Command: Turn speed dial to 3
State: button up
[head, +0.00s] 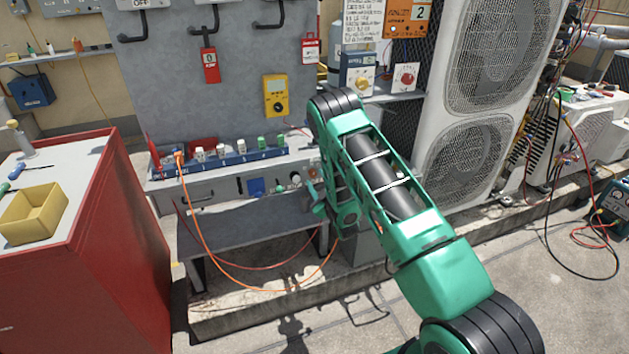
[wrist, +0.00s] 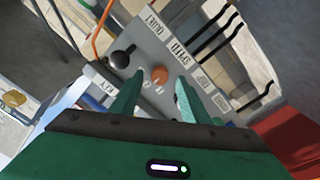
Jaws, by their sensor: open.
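An orange round knob (wrist: 159,74) sits on a grey panel (wrist: 150,47) in the wrist view, with small white number tags beside it. It also shows small in the head view (head: 312,173), on the front of the bench panel. My gripper (wrist: 158,92) is open, with one green finger on each side of the orange knob. I cannot tell whether the fingers touch it. In the head view my gripper (head: 311,192) is at the right end of the panel, partly hidden by my arm.
A black knob (wrist: 122,57) is close beside the orange one. A yellow knob (head: 361,83) and a red knob (head: 405,77) are on boxes behind. An orange cable (head: 203,245) hangs before the bench. A red cabinet (head: 122,240) stands left; condensers (head: 490,100) stand right.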

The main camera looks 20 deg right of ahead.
jog(key=shift+w, duration=1)
grip_shut()
jog(key=shift+m, duration=0.3)
jog(key=m, duration=0.4)
jog(key=shift+f, duration=0.1)
jog(key=shift+m, duration=2.1)
jog(key=c, duration=1.1)
grip_release()
grip_shut()
